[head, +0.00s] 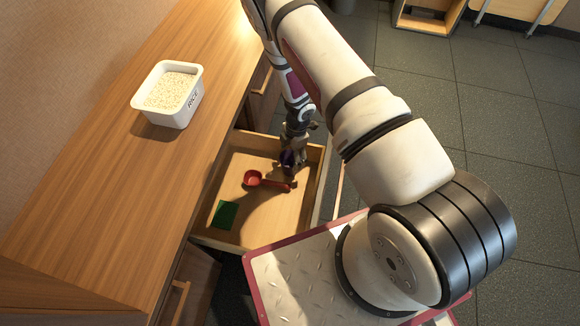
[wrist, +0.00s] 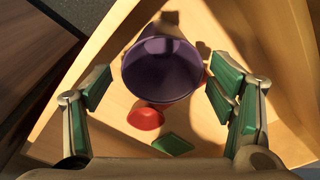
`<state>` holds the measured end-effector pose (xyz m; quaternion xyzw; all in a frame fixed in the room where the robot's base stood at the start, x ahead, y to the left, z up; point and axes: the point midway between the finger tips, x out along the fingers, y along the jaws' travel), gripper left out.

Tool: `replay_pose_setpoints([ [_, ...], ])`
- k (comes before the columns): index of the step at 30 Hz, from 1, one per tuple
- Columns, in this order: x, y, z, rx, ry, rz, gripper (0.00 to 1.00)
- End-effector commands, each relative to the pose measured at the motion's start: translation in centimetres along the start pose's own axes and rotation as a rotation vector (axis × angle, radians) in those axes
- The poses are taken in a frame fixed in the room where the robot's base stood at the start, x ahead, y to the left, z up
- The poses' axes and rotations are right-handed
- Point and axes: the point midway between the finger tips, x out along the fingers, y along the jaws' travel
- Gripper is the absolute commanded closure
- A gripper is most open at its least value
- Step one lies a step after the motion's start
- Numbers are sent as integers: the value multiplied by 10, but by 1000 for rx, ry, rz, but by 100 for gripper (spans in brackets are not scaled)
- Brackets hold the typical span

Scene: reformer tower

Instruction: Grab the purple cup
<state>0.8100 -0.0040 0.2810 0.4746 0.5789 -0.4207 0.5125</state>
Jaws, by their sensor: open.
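The purple cup (wrist: 162,70) stands in the open drawer, its round opening facing the wrist camera. In the head view the purple cup (head: 288,158) is mostly hidden behind my gripper. My gripper (head: 291,168) is low in the drawer, over the cup. In the wrist view my gripper (wrist: 160,92) is open, with one green-padded finger on each side of the cup. Gaps show between the cup and both fingers, and nothing is held.
The drawer (head: 262,137) also holds a red scoop (head: 253,178) and a green flat piece (head: 224,214). A white rice container (head: 168,94) stands on the wooden counter (head: 90,180). Tiled floor is open at the right.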

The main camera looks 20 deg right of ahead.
Motion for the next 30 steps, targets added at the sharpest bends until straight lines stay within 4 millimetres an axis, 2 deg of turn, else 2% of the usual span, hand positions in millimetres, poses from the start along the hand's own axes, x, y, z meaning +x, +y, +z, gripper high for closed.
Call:
replay_pose_setpoints([
  [1, 8, 0, 0, 1, 1, -1, 23],
  [11, 26, -1, 0, 1, 0, 0, 23],
  [21, 67, -3, -2, 1, -1, -1, 23],
  [28, 67, -2, -2, 1, -1, 0, 23],
  [29, 67, -2, -2, 1, -1, 0, 28],
  [30, 67, -2, -2, 1, -1, 0, 37],
])
